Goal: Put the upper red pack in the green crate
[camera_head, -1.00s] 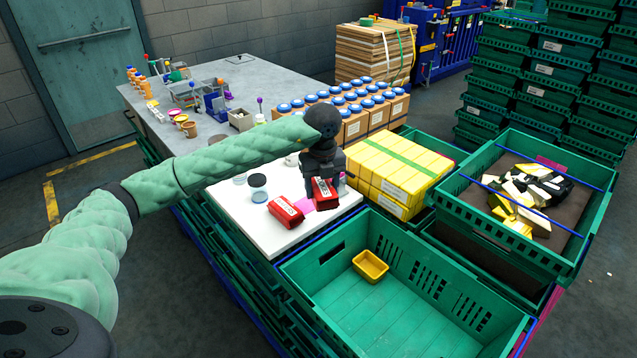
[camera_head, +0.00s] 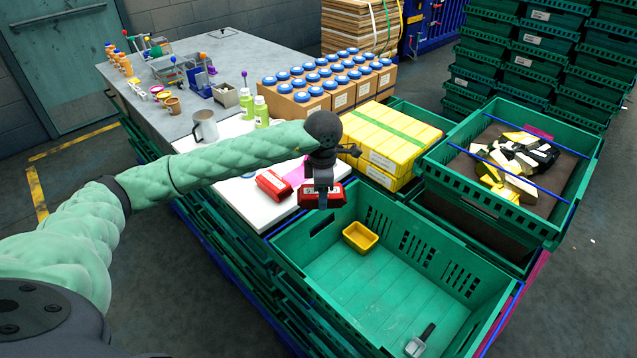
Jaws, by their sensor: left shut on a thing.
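My left gripper (camera_head: 321,196) is shut on a red pack (camera_head: 336,196). It holds the pack at the far left edge of the green crate (camera_head: 420,290), where the white board ends. Whether the pack is over the crate or still over the board's edge is hard to tell. A second red pack (camera_head: 275,185) lies on the white board (camera_head: 247,203), left of the held one. The green crate is open and holds a small yellow tub (camera_head: 360,236) near its far left corner and a dark-handled scoop (camera_head: 421,341) near its front. My right gripper is not in view.
Yellow boxes (camera_head: 390,145) stand behind the green crate. Another green crate (camera_head: 445,180) with black and cream pieces is at the right. A grey mug (camera_head: 205,127) and green bottles (camera_head: 261,112) stand behind my left arm. Most of the green crate's floor is clear.

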